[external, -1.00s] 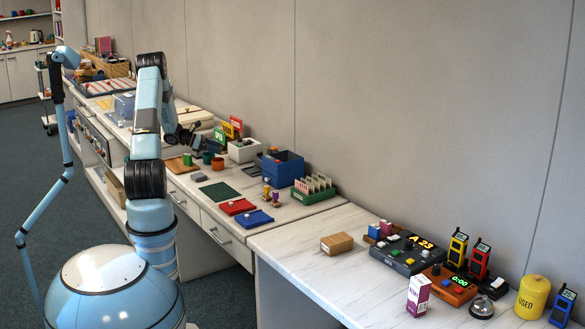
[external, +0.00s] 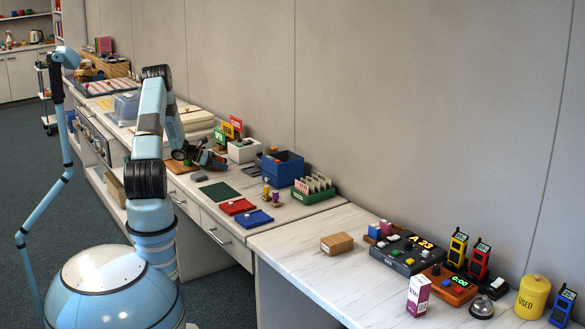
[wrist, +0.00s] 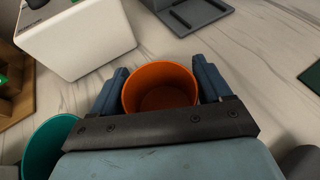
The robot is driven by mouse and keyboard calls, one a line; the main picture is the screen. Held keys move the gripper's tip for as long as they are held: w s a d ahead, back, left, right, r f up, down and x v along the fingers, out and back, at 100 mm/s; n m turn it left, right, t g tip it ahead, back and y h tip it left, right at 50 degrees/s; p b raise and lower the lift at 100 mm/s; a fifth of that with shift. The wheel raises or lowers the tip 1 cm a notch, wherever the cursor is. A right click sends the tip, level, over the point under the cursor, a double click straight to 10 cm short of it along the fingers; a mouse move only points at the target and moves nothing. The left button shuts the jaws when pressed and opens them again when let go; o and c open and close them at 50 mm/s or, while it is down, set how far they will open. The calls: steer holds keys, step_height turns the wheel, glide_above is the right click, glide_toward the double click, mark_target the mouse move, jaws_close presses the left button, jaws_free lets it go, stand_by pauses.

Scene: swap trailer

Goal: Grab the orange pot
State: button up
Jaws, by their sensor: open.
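The orange pot (wrist: 160,84) is a small round cup, open at the top, seen from above in the wrist view. It stands between the two fingers of my gripper (wrist: 160,86), one finger on each side. The gripper is open, and a narrow gap shows beside the pot. The palm bar hides the pot's near edge. In the external view my gripper (external: 212,162) is low over the counter and mostly hides the pot.
A teal pot (wrist: 48,146) stands close by at the lower left in the wrist view. A white box (wrist: 75,38) lies beyond it, and a dark grey tray (wrist: 190,12) is at the top.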

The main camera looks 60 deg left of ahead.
steer(key=c, duration=0.7)
steer(key=shift+r, duration=0.1)
